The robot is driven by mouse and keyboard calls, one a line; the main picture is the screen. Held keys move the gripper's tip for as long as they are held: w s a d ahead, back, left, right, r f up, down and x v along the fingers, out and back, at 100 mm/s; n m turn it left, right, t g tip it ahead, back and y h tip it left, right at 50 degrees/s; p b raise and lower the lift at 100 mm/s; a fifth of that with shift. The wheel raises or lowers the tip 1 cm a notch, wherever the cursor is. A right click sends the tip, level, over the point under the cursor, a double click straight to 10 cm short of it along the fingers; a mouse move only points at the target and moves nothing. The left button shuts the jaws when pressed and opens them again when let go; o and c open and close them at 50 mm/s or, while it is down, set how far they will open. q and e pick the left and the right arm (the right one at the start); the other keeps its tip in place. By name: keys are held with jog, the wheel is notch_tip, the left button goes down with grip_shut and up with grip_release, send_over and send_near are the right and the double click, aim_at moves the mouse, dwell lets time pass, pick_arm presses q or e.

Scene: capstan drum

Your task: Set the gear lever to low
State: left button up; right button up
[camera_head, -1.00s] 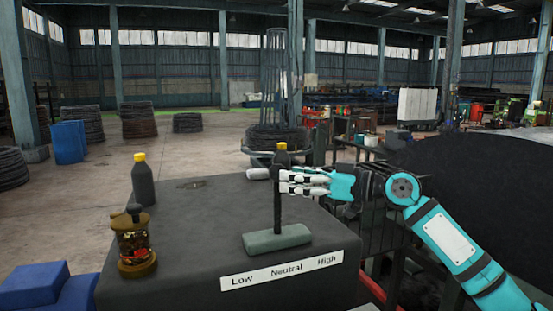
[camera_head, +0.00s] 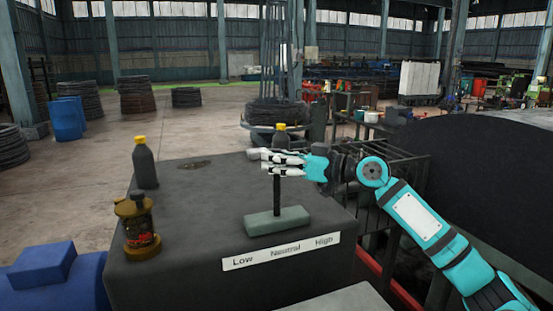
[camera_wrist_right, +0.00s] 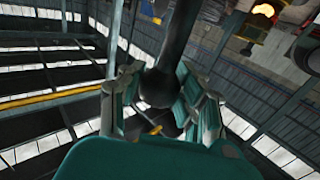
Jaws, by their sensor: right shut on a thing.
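The gear lever (camera_head: 276,190) stands about upright on its grey-green base (camera_head: 277,221) on the dark console top. It is near the middle of the label plate (camera_head: 280,252), which reads Low, Neutral, High, behind the word Neutral. My right gripper (camera_head: 277,162) reaches in from the right with its fingers shut around the top of the lever, hiding its upper end. In the right wrist view the lever's dark shaft and round knob (camera_wrist_right: 160,88) lie between the fingers (camera_wrist_right: 163,112). My left gripper is not in view.
A brass-and-glass canister (camera_head: 138,228) and a black bottle with a yellow cap (camera_head: 145,165) stand on the console's left side. Another yellow-capped bottle (camera_head: 281,138) shows just behind my gripper. A blue block (camera_head: 42,268) is at lower left. The console top between canister and lever is clear.

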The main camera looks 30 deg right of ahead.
grip_shut()
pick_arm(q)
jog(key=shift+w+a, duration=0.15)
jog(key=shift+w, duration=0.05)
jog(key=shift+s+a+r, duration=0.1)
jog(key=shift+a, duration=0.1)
pick_arm(e)
jog(key=shift+w+a, duration=0.1)
jog(key=shift+w, duration=0.05)
